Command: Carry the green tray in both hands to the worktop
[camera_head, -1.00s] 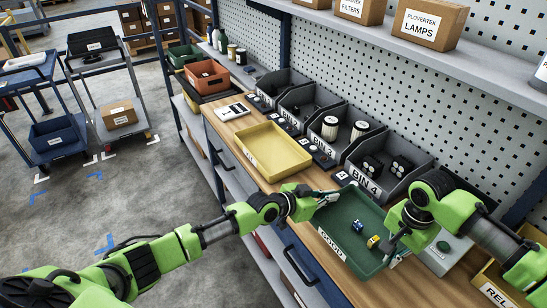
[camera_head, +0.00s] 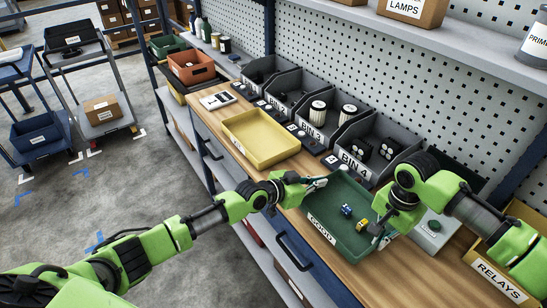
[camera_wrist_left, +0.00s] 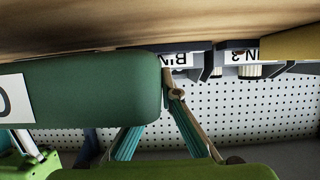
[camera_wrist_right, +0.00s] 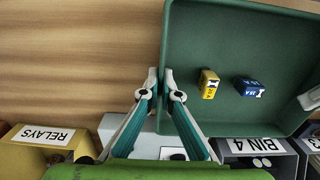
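The green tray (camera_head: 338,243), labelled GOOD, is level at the front of the wooden worktop (camera_head: 375,283). I cannot tell if it rests on the wood or is just above it. It holds a blue part (camera_head: 346,209) and a yellow part (camera_head: 362,225), also seen in the right wrist view (camera_wrist_right: 208,83). My left gripper (camera_head: 322,183) is closed on the wall at the tray's left end; the tray hides one finger in the left wrist view (camera_wrist_left: 170,88). My right gripper (camera_wrist_right: 160,85) pinches the wall at the opposite end, one finger on each side.
A yellow tray (camera_head: 235,143) lies left of the green one. Grey bins (camera_head: 357,163) line the back. A RELAYS box (camera_head: 495,280) and a grey box with a green button (camera_head: 433,228) are at right. Trolleys (camera_head: 40,150) stand on the floor at left.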

